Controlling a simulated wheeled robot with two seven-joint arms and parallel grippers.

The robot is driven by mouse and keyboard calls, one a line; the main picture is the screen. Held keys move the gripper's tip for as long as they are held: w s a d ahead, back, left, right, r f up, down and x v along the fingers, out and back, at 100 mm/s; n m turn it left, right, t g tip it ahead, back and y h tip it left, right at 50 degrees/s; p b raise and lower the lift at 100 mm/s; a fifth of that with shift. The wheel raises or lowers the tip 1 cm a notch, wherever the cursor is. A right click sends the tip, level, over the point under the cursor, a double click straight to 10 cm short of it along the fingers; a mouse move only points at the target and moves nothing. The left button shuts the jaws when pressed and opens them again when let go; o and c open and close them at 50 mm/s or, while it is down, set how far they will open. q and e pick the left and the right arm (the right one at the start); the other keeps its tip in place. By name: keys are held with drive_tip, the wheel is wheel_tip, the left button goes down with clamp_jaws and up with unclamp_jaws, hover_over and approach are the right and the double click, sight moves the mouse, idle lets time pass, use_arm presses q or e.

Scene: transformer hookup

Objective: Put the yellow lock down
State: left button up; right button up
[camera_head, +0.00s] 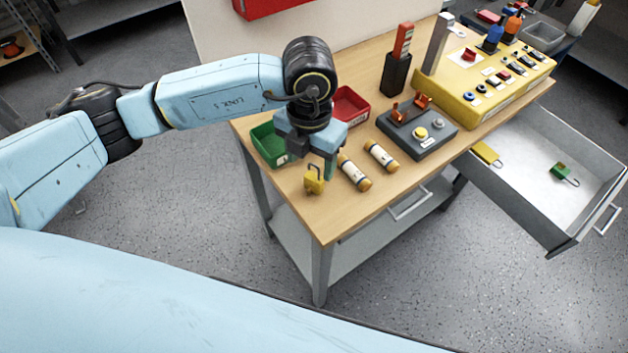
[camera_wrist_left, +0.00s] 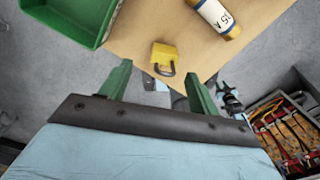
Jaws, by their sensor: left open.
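The yellow lock (camera_head: 313,186) is on the wooden table top near its front left corner, its shackle toward my gripper. It also shows in the left wrist view (camera_wrist_left: 165,53), close to the table edge and beyond my fingertips. My left gripper (camera_head: 316,166) is open just above and behind the lock, with its green fingers spread in the wrist view (camera_wrist_left: 157,74). Nothing is held between the fingers. My right gripper is not in view.
A green bin (camera_head: 266,147) and red bin (camera_head: 349,105) stand behind the gripper. Two fuses (camera_head: 354,172) (camera_head: 381,156) lie right of the lock. A grey device (camera_head: 418,135) and yellow panel (camera_head: 490,85) are farther right. An open drawer (camera_head: 530,190) holds yellow and green locks.

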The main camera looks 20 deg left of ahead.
sight(313, 179)
use_arm(q)
drive_tip(key=f, duration=0.6)
drive_tip(key=shift+s+d+f, duration=0.15)
drive_tip(key=shift+d+f, duration=0.15)
drive_tip(key=c, duration=1.2)
